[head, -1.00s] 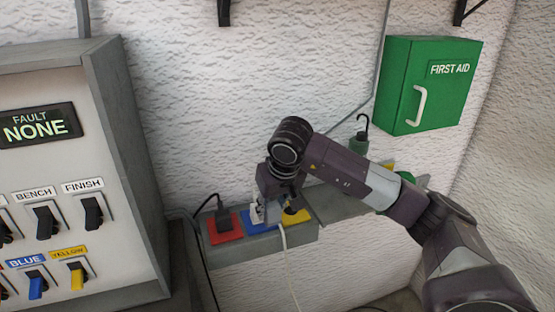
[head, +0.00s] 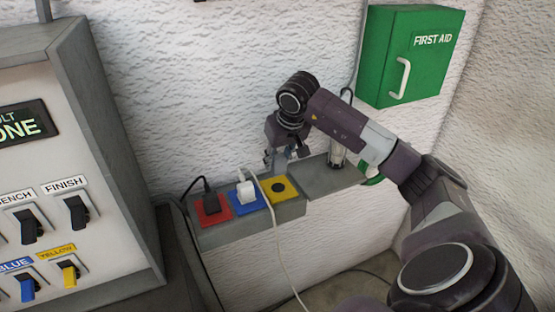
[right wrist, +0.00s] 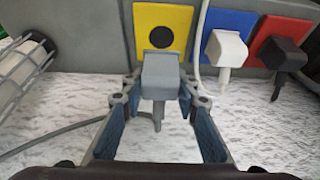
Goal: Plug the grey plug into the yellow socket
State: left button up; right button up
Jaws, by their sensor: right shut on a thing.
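The yellow socket (head: 282,189) is a yellow plate with a dark round hole, at the right end of the socket strip. It also shows in the right wrist view (right wrist: 183,22), its hole uncovered. My right gripper (right wrist: 160,97) is shut on the grey plug (right wrist: 160,74), with one finger on each side of it. The plug is close to the yellow socket and lined up roughly with its hole in the right wrist view, but looks apart from it. In the head view my right gripper (head: 281,160) is just beyond the socket, on the wall side. My left gripper is not in view.
A white plug (head: 246,192) sits in the blue socket (head: 243,208) and a black plug (head: 210,202) in the red one (head: 213,217). The white cable (head: 275,235) runs past the yellow plate. A caged lamp (head: 338,155) is to the right. A switch panel (head: 75,150) stands left.

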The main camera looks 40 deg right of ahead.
aim_at(278, 187)
jog(key=shift+f+b, duration=0.5)
jog(key=shift+f, duration=0.3)
notch_tip(278, 187, down, 4)
jog(key=b, duration=0.2)
jog(key=shift+r+b, duration=0.25)
jog(key=shift+b, duration=0.05)
jog(key=shift+f, duration=0.1)
jog(key=shift+s, duration=0.15)
dwell(0.5)
jog(key=shift+f+b, duration=0.55)
dwell(0.8)
jog(key=o, duration=1.2)
jog(key=shift+c, duration=0.2)
jog(key=shift+r, duration=0.1)
jog(key=v, duration=1.1)
jog(key=shift+s+r, duration=0.2)
jog(key=shift+r, duration=0.15)
